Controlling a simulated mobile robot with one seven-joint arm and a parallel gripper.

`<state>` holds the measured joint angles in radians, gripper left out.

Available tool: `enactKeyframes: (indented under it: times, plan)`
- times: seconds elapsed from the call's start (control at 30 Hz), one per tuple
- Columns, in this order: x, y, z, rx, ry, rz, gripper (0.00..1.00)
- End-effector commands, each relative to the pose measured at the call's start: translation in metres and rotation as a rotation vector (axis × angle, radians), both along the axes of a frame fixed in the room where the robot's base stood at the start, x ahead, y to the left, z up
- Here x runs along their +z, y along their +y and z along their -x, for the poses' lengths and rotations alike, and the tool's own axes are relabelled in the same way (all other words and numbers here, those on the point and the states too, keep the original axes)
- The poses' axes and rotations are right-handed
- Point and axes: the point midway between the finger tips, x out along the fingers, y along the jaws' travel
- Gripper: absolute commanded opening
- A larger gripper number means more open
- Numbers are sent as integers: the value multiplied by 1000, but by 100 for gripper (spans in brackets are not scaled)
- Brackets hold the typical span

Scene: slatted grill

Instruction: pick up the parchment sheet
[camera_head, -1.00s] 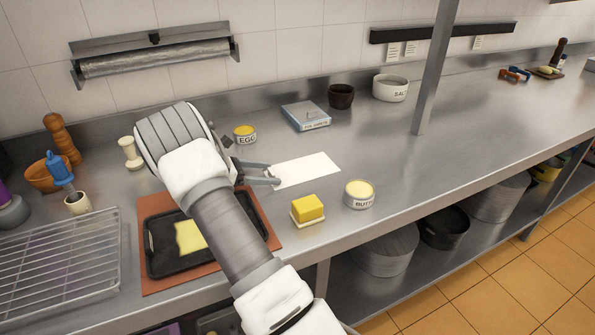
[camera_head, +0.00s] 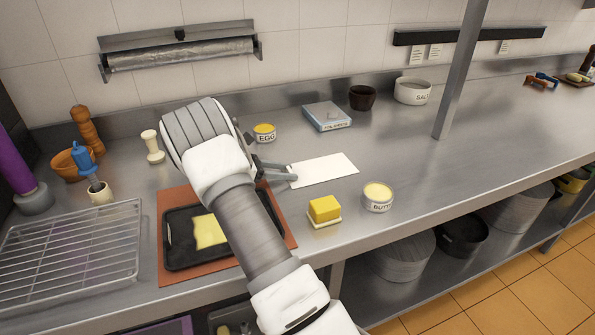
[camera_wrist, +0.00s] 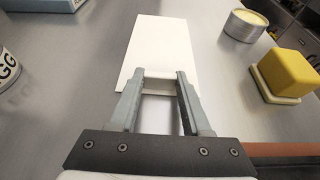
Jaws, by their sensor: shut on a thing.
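The parchment sheet (camera_head: 325,169) is a white rectangle on the steel counter, right of my arm. It also shows in the wrist view (camera_wrist: 160,45), stretching away from the fingers. My gripper (camera_head: 292,173) is at the sheet's near left end, low over the counter. In the wrist view my gripper (camera_wrist: 161,76) has its two fingers on the sheet's near end and is shut on it. The sheet looks flat; I cannot tell whether its held end is off the counter.
A butter block (camera_head: 324,209) and butter tin (camera_head: 378,196) stand right of the gripper. An egg tin (camera_head: 264,133) and blue-grey box (camera_head: 327,116) are behind. A black tray (camera_head: 188,240) on a brown mat lies under my arm; a wire rack (camera_head: 70,240) is left.

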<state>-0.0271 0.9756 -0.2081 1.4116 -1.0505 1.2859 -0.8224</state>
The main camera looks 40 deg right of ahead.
Motion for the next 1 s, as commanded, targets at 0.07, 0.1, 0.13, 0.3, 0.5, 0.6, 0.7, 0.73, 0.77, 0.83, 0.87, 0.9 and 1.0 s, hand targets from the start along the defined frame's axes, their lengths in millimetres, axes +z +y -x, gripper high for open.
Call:
enactKeyframes:
  times: [0.07,0.1,0.13,0.3,0.5,0.6,0.7,0.73,0.77,0.83,0.87,0.9,1.0]
  plan:
    - [5,0,0,0,-1,0,0]
    - [9,0,0,0,-2,1,0]
    - [12,0,0,0,-3,1,0]
    - [42,1,-1,0,-5,1,0]
    - [68,-34,31,-4,-1,1,0]
    - [80,-49,45,-4,-1,0,0]
    - [91,-63,57,-3,-1,1,0]
    - [93,-66,60,-3,-1,0,0]
    - [96,-69,63,-2,-2,-1,0]
    - [100,-75,69,-3,-1,0,0]
    - [102,-78,71,-3,-1,0,0]
    - [104,-80,73,-2,-1,0,0]
    - [107,-85,77,0,-1,0,0]
